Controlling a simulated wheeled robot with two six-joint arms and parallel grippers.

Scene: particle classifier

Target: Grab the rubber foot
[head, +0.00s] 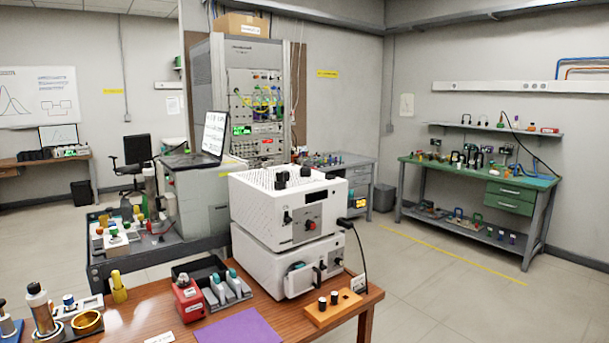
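No part that I can tell for certain as the rubber foot stands out. Small black cylinders with pale tops (322,304) stand upright on an orange-brown wooden block (319,318) at the table's front right. Small black round pieces (280,181) rest on top of the upper white instrument box (262,205). Any of these black pieces could be rubber feet; they are too small to tell. Neither my left nor my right gripper is in view.
The brown wooden table (266,304) holds two stacked white boxes, a purple mat (238,328), a red device (189,302), a black tray with grey-teal pieces (227,287) and a brass dish (87,322). A black cable hangs beside the boxes. Open floor lies to the right.

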